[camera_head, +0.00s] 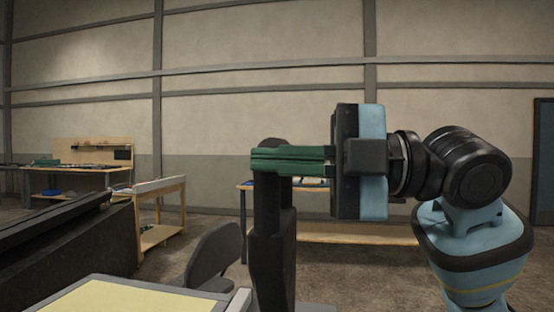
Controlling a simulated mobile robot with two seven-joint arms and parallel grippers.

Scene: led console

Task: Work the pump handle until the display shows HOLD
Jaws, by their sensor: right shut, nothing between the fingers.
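My right gripper (256,161) comes in from the right with its green fingers pointing left. The fingers are shut and empty. They cross in front of the upper part of a dark upright post (271,240) with a rounded top, which may be the pump handle. I cannot tell whether they touch it. No readable display shows in this view. My left gripper is not in view.
A dark sloped console-like body (75,240) stands at left. A pale yellow panel with a light rim (135,300) is at the bottom. Behind are a grey chair (213,258), a wooden workbench (88,172) and a low wooden table (360,232).

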